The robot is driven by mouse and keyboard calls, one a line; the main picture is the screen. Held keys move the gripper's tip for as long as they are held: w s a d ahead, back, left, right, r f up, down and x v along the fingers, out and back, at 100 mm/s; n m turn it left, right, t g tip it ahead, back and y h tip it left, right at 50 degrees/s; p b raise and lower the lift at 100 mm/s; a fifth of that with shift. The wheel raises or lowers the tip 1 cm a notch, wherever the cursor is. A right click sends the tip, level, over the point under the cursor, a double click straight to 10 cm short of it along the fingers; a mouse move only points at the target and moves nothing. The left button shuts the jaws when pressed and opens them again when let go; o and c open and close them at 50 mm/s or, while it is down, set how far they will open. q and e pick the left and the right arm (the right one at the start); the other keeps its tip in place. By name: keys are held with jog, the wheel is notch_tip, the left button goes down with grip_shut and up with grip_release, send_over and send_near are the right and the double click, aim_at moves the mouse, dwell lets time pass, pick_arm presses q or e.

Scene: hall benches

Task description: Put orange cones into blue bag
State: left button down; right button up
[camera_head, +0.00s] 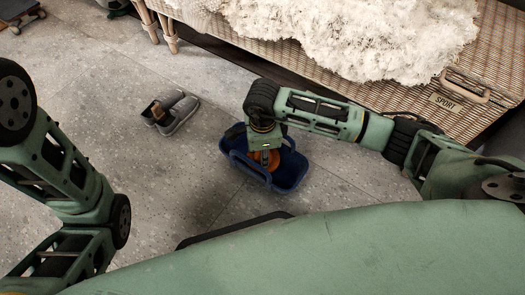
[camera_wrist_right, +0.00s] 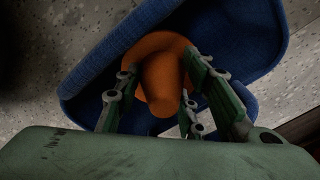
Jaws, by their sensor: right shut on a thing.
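The blue bag (camera_head: 291,172) stands open on the grey tiled floor in front of me. It also fills much of the right wrist view (camera_wrist_right: 95,82). An orange cone (camera_wrist_right: 160,82) is between the fingers of my right gripper (camera_wrist_right: 175,100), over the open bag or inside its mouth; the exact depth is hard to tell. My right gripper is shut on this cone, which shows partly in the head view (camera_head: 268,160) below the wrist. My left arm is at the left of the head view, but its gripper is out of the picture. No other cone is visible.
A pair of grey shoes (camera_head: 172,112) is on the floor left of the bag. A woven bench (camera_head: 400,98) with a white fluffy throw (camera_head: 350,35) and a SPORT label runs along the back right. Floor left of the bag is mostly clear.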

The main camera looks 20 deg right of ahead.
jog(key=shift+f+b, duration=0.5)
jog(key=shift+f, duration=0.35)
jog(key=o, duration=1.2)
jog(key=shift+r, duration=0.1)
jog(key=shift+o, duration=0.2)
notch_tip(320, 180, up, 12)
jog(key=shift+s, duration=0.1)
